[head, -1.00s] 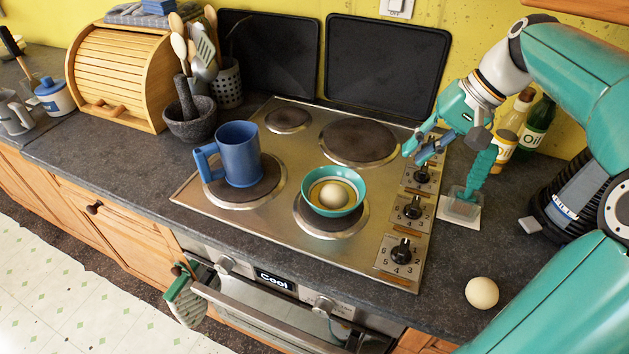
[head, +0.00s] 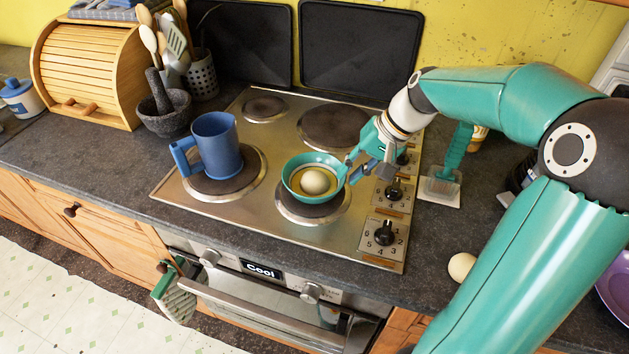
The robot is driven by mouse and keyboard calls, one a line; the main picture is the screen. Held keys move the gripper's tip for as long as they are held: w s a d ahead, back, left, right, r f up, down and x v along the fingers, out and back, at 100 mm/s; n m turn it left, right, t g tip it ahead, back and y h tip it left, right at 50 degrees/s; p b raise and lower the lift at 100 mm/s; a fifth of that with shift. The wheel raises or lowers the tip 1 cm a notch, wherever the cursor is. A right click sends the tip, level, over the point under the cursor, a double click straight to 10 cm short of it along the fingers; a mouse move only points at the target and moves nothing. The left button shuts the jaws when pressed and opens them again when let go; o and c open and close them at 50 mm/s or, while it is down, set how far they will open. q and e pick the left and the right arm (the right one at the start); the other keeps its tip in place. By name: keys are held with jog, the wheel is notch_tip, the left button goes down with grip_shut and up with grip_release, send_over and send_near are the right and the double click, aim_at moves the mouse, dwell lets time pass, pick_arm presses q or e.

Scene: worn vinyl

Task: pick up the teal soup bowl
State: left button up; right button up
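The teal soup bowl (head: 293,188) sits upright on the front right burner of the hob. It has a pale and yellowish inside and holds an egg (head: 314,181). My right gripper (head: 351,171) is at the bowl's right rim, with its fingers apart near the rim. I cannot tell whether they touch it. My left gripper is not in view.
A blue mug (head: 216,146) stands on the front left burner, left of the bowl. A teal-handled brush (head: 456,150) stands right of the hob. A loose egg (head: 461,266) lies on the worktop near my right arm. Stone mortar (head: 167,122) stands behind left.

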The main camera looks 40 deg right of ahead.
jog(key=x, duration=0.3)
jog(key=shift+w+f, duration=0.1)
jog(key=shift+w, duration=0.05)
jog(key=shift+c, duration=0.2)
grip_shut()
